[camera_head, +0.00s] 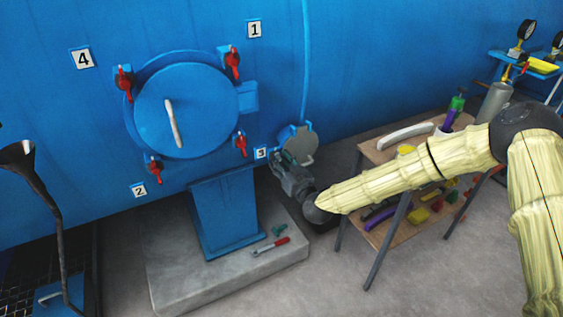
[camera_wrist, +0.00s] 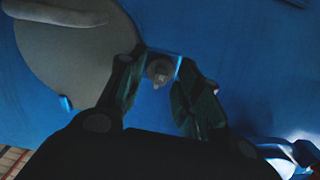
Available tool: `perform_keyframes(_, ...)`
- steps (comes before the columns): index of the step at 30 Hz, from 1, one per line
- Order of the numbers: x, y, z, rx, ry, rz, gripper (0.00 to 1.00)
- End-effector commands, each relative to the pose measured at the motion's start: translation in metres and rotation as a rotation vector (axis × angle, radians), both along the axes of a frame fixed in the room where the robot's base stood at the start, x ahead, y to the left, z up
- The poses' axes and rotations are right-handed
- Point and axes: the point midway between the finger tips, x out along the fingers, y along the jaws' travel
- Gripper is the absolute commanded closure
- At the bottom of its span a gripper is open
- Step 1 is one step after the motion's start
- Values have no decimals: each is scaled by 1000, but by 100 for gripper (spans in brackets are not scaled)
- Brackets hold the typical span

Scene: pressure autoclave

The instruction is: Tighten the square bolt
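A small grey bolt (camera_wrist: 160,73) with a round collar sits on a blue bracket on the blue wall in the wrist view. Its head is small and dark, so I cannot tell that it is square. My gripper (camera_wrist: 157,66) is open, with its dark fingers on either side of the bolt and a gap showing on both sides. A grey round cover (camera_wrist: 75,55) with a handle is left of the bolt. In the head view my gripper (camera_head: 288,165) is just below this small cover (camera_head: 299,142), and it hides the bolt there.
The large blue round door (camera_head: 190,110) has red clamps and number plates around it. A blue pedestal (camera_head: 226,215) stands on a concrete slab (camera_head: 180,275) with a red-handled tool (camera_head: 270,246). A wooden shelf table (camera_head: 375,155) with tools stands close, right of my gripper.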

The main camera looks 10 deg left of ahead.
Motion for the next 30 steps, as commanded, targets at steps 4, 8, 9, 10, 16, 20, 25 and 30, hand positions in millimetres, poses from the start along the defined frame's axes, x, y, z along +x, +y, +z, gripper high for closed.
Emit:
perform_keyframes(4,0,0,0,0,0,0,77)
perform_keyframes(8,0,0,0,0,0,0,100)
perform_keyframes(9,0,-1,0,0,0,0,100)
perform_keyframes(10,0,-1,0,0,0,0,100)
perform_keyframes(16,0,-1,0,5,5,-1,100)
perform_keyframes(20,0,-1,-1,26,23,-1,100)
perform_keyframes(25,0,-1,-2,89,78,-1,100)
perform_keyframes(30,1,-2,-4,190,166,-3,100)
